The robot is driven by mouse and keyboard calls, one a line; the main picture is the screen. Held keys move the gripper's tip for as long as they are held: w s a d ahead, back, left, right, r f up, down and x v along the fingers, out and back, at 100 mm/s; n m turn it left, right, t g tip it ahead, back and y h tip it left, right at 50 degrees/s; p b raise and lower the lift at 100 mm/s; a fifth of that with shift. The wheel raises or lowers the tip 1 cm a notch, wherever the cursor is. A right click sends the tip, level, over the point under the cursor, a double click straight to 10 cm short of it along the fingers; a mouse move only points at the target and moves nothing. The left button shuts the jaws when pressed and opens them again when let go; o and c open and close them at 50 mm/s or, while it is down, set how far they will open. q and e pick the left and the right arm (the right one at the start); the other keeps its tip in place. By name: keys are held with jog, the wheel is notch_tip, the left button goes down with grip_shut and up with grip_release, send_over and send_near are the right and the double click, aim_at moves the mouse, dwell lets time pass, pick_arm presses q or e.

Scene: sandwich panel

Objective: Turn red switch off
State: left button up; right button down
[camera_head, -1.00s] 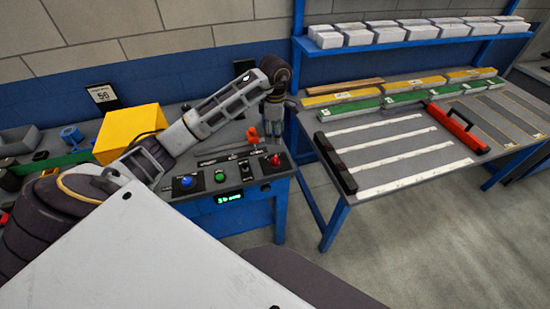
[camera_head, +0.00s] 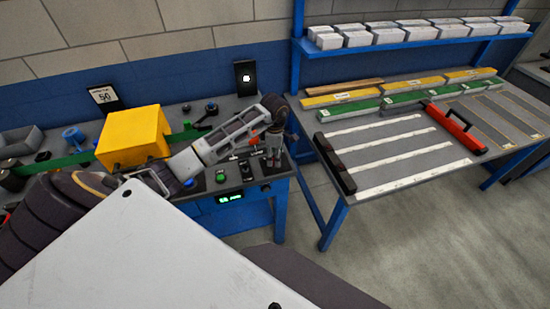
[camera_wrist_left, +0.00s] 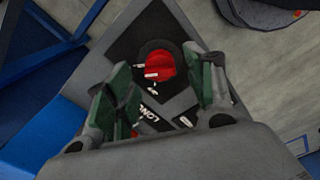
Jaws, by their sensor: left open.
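The red switch (camera_wrist_left: 160,65) is a round red knob with white marks on a black plate, seen in the left wrist view. It lies between and just beyond the fingertips of my left gripper (camera_wrist_left: 167,75), which is open; I cannot tell whether they touch it. In the head view my left gripper (camera_head: 274,158) points down over the right end of the control panel (camera_head: 213,181) and hides the red switch there. My right gripper is not in view.
A green button (camera_head: 220,178) and a lit green display (camera_head: 229,197) are on the panel. An orange lever (camera_head: 253,134) stands close behind my gripper. A yellow box (camera_head: 132,137) is at left. A table with white strips (camera_head: 388,149) is at right.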

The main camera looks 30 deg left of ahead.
pick_arm(q)
jog(key=shift+f, duration=1.1)
jog(key=c, duration=1)
jog(key=shift+c, duration=0.2)
